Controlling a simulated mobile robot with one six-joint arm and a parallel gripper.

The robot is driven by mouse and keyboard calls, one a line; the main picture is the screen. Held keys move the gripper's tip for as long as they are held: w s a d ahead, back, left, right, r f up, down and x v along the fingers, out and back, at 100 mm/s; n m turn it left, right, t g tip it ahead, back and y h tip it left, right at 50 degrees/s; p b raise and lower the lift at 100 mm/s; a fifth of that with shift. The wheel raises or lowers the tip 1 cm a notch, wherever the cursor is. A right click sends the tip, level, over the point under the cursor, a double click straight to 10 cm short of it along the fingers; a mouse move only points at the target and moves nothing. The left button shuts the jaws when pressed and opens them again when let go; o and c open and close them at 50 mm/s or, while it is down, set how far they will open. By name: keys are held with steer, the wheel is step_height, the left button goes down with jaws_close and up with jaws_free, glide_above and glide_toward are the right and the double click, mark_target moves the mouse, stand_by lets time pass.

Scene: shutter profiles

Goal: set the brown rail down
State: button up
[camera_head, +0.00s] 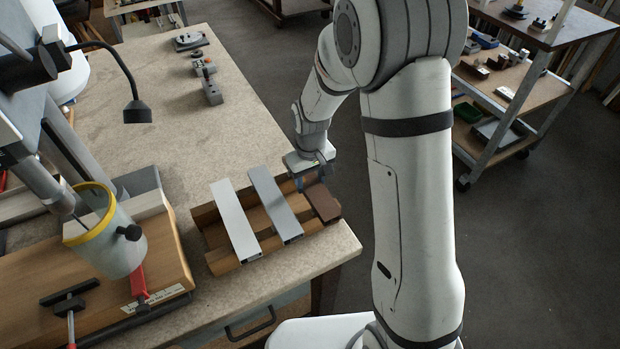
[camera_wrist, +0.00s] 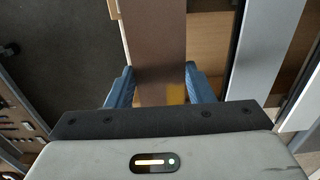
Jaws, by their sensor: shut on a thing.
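The brown rail (camera_head: 323,203) is at the right end of a wooden rack (camera_head: 222,265), beside the grey rail (camera_head: 275,205) and roughly parallel to it. In the wrist view, the brown rail (camera_wrist: 152,35) runs up between the two blue fingers of my gripper (camera_wrist: 160,74), which is shut on it. My gripper (camera_head: 300,182) is at the rail's far end in the head view, partly hidden by my own wrist. I cannot tell whether the rail touches the rack or hangs just above it.
A light rail (camera_head: 235,220) lies left of the grey one on the rack, with a gap between them. A machine with a yellow-rimmed cup (camera_head: 118,245) stands at left. Small parts (camera_head: 207,85) lie farther back on the bench (camera_head: 240,130). Clear bench top lies behind the rack.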

steer(key=shift+f, duration=0.25)
steer(key=o, duration=1)
steer(key=shift+r, duration=0.1)
